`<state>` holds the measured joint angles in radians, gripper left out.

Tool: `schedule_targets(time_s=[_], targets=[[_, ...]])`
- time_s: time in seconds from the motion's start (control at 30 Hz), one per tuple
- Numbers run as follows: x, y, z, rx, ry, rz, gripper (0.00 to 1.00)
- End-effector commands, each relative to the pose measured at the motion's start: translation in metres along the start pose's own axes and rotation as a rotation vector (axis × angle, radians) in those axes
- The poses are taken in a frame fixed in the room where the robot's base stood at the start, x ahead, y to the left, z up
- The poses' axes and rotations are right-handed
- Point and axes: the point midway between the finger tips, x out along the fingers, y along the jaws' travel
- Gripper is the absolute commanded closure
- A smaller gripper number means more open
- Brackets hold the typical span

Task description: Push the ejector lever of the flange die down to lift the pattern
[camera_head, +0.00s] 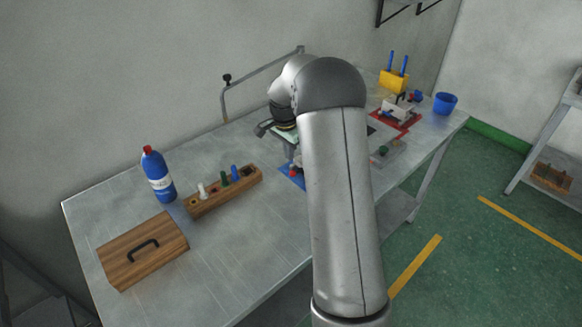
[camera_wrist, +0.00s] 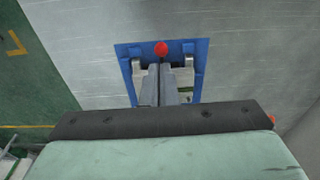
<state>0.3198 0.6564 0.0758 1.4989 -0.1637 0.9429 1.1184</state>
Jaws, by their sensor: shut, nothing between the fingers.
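In the wrist view a blue base (camera_wrist: 126,62) lies on the metal table, with a silver post at either side. A red ball knob (camera_wrist: 161,49), seemingly the ejector lever's end, shows at its middle. My gripper (camera_wrist: 160,70) is shut and empty, its grey fingers side by side over the base. The fingertips appear just short of the knob; whether they touch it is unclear. The fingers and hand hide the rest of the die, and no pattern can be made out.
A wooden block with pegs (camera_head: 225,190), a blue bottle (camera_head: 159,176) and a wooden box with a black handle (camera_head: 143,250) stand on the left. A red tray (camera_head: 396,119), yellow holder (camera_head: 393,82) and blue cup (camera_head: 445,103) stand at the far right. The front middle is clear.

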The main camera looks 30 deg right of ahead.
Motion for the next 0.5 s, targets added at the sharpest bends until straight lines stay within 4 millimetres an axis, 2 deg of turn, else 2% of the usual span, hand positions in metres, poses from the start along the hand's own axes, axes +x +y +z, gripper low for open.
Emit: schedule_targets(time_s=[0.5], targets=[[0.0072,-0.0014,-0.0016,0.010,0.000,0.000,1.00]])
